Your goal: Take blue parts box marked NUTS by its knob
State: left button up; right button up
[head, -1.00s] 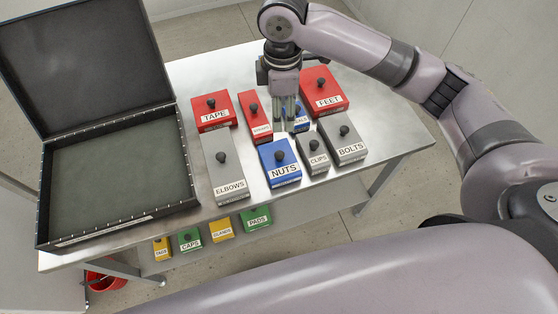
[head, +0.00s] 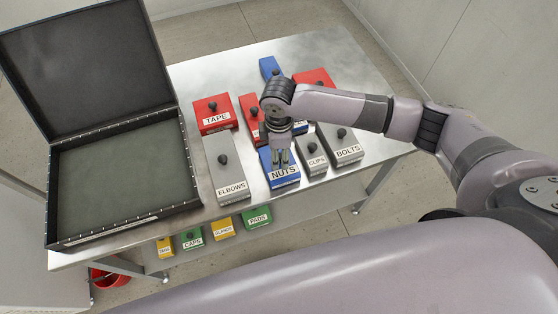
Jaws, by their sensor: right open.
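The blue parts box marked NUTS (head: 284,176) lies on the metal table, between the grey ELBOWS box and the grey CLIPS box. Its label faces me. My right gripper (head: 281,158) points down over the box, with its fingers at the place of the knob. The gripper is open. The knob is hidden by the fingers, so I cannot tell whether they are around it or above it. My left gripper is not in view.
The ELBOWS box (head: 230,178) and CLIPS box (head: 317,160) stand close on either side. BOLTS (head: 347,152) and red TAPE (head: 216,121) are nearby. A blue box (head: 269,66) is at the back. An open black case (head: 120,225) stands at the left.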

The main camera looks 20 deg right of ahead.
jog(key=shift+f, duration=0.65)
jog(key=shift+c, duration=0.4)
grip_shut()
